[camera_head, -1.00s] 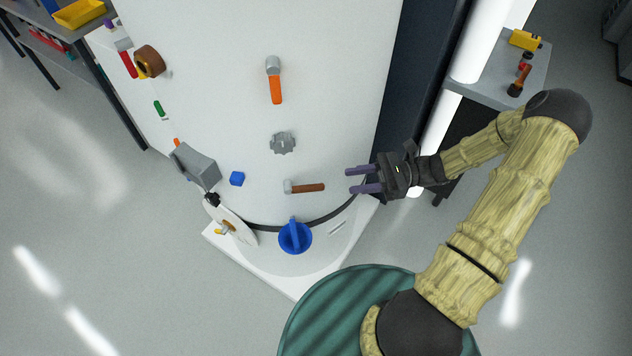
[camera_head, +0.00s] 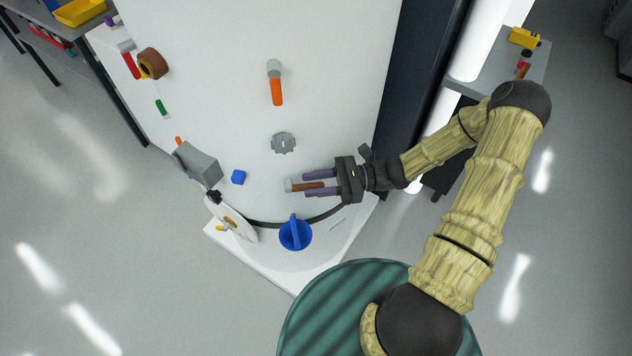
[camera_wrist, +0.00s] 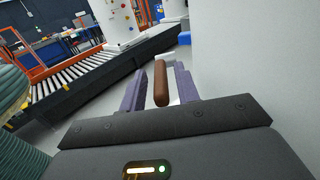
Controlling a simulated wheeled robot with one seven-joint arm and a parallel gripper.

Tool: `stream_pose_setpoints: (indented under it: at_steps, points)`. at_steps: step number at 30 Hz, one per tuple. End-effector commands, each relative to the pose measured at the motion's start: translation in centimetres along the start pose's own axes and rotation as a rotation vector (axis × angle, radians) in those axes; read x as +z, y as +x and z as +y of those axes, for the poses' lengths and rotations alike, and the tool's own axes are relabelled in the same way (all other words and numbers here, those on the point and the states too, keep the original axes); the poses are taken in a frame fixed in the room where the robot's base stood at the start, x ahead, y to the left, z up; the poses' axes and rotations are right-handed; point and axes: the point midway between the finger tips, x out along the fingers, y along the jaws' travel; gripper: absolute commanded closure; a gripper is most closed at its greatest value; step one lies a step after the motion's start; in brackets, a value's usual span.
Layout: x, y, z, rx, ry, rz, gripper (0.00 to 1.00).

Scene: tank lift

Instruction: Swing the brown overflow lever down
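The brown overflow lever (camera_head: 306,187) sticks out sideways from a grey hub on the white tank (camera_head: 335,90), its handle pointing right. My gripper (camera_head: 313,181) is at the lever with its two purple fingers open, one above and one below the brown handle in the head view.
A blue valve knob (camera_head: 295,233) sits below the lever. A grey knob (camera_head: 283,143) and an orange-handled lever (camera_head: 276,90) are above. The tank wall fills the right of the wrist view.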

Motion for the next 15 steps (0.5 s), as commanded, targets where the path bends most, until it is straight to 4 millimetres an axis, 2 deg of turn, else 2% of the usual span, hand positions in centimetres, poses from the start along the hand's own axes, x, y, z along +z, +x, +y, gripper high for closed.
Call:
stream_pose_setpoints:
  at_steps: [1, 4, 15]
  points:
    - [0.0, -0.02, -0.01, 0.0, 0.0, 0.0, 0.79]
    - [0.0, -0.04, -0.02, -0.001, 0.0, 0.0, 0.99]
    - [-0.13, -0.06, -0.04, -0.002, 0.0, -0.012, 1.0]
